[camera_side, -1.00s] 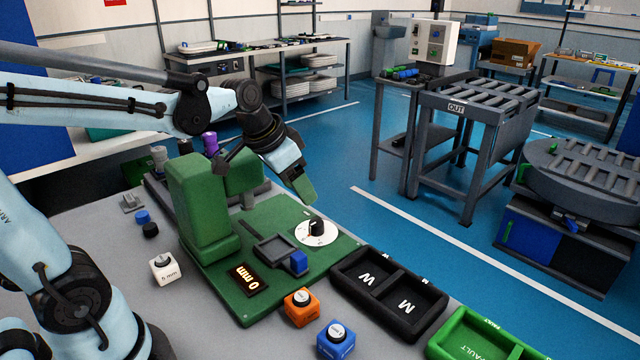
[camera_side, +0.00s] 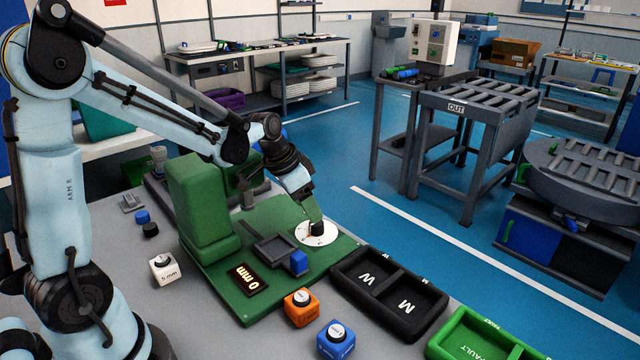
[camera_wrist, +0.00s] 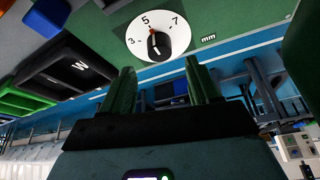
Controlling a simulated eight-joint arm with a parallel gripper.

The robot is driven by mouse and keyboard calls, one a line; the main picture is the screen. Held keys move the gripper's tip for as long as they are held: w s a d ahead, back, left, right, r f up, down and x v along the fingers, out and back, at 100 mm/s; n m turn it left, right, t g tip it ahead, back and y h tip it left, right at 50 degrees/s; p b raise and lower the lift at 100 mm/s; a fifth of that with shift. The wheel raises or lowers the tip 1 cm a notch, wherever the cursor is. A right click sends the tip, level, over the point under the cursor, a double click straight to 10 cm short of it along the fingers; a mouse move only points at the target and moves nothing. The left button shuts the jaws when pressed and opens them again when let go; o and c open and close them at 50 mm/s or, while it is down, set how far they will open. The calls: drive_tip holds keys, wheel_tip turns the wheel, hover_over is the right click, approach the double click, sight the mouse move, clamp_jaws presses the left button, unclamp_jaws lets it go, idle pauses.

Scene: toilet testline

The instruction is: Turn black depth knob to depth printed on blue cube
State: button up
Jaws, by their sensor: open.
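The black depth knob (camera_side: 317,228) sits on a white dial on the green machine plate. In the wrist view the knob (camera_wrist: 158,44) has a white line and a red mark near its top, with 3, 5 and 7 around the dial (camera_wrist: 178,36); the red mark is near the 5. My gripper (camera_side: 312,212) is just above the knob in the side view. Its two green fingers (camera_wrist: 158,82) stand apart with nothing between them. The blue cube (camera_side: 336,340) stands at the front of the table; its print is too small to read. The display (camera_side: 249,280) reads 0 mm.
An orange cube (camera_side: 299,307) and a white cube (camera_side: 164,269) marked 5 mm stand beside the plate. A black tray (camera_side: 432,312) marked W and M and a green tray (camera_side: 452,344) lie to the right. A green block (camera_side: 197,205) rises left of the dial.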

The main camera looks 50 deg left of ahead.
sight(317, 224)
drive_tip(key=shift+x, duration=2.65)
drive_tip(key=c, duration=1)
drive_tip(key=shift+n, duration=0.4)
drive_tip(key=n+y, duration=0.1)
drive_tip(key=n, duration=0.1)
drive_tip(key=n+y, duration=0.1)
drive_tip(key=n, duration=0.2)
drive_tip(key=shift+d+y, duration=0.2)
drive_tip(key=shift+y, duration=0.1)
drive_tip(key=n+y, duration=0.1)
drive_tip(key=n, duration=0.5)
drive_tip(key=shift+d+g+y, duration=0.1)
drive_tip(key=shift+g+y, duration=0.3)
